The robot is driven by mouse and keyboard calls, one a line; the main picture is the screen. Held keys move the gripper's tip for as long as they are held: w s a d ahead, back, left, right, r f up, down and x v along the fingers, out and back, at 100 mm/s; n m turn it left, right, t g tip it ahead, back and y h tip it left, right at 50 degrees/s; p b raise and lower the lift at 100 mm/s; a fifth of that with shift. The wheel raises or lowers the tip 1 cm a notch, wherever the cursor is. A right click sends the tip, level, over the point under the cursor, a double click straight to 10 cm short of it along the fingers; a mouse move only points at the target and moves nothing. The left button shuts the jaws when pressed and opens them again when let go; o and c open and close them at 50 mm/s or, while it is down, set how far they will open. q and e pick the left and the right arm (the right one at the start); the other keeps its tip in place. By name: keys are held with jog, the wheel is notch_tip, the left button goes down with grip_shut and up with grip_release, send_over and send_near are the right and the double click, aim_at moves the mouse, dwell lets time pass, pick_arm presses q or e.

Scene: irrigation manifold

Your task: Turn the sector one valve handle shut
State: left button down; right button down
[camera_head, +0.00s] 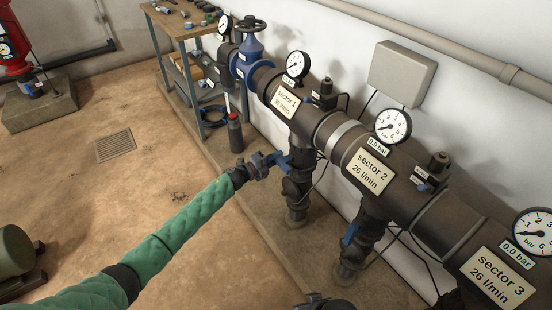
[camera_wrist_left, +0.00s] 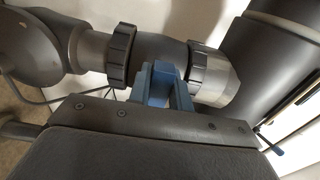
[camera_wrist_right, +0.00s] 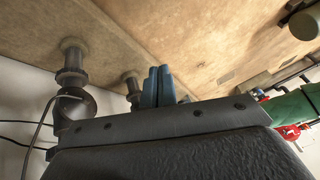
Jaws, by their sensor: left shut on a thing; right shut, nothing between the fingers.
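The sector 1 plate (camera_head: 286,102) marks the first branch of the dark manifold pipe. Below it, the blue sector one valve handle (camera_head: 284,161) sticks out to the left, across its downward pipe. My left gripper (camera_head: 268,161) is at this handle, shut on it, with the arm reaching in from lower left. In the left wrist view the blue fingers (camera_wrist_left: 164,86) stand close together in front of the valve's pipe and ring nuts; the handle is largely hidden between them. My right gripper (camera_wrist_right: 158,86) is shut and empty, low near the pipes.
The sector 2 plate (camera_head: 369,170) and sector 3 plate (camera_head: 497,279) follow along the pipe. The sector 2 handle (camera_head: 350,235) lies along its downward pipe. The floor at left is mostly open.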

pick_arm(q)
jog(key=c, duration=1.3)
grip_release()
jog(key=shift+a, duration=0.1)
pick_arm(e)
jog(key=shift+f, duration=0.1)
pick_arm(q)
jog(key=shift+s+a+f, duration=0.1)
jog(key=shift+s+a, duration=0.15)
jog(key=b+v, duration=0.1)
jog(key=v, duration=0.6)
pick_arm(e)
jog(key=f, duration=0.4)
jog(key=shift+w+a+f, duration=0.2)
jog(key=shift+w+f, duration=0.05)
jog(key=shift+w, duration=0.05)
jog(key=shift+r+t, duration=0.3)
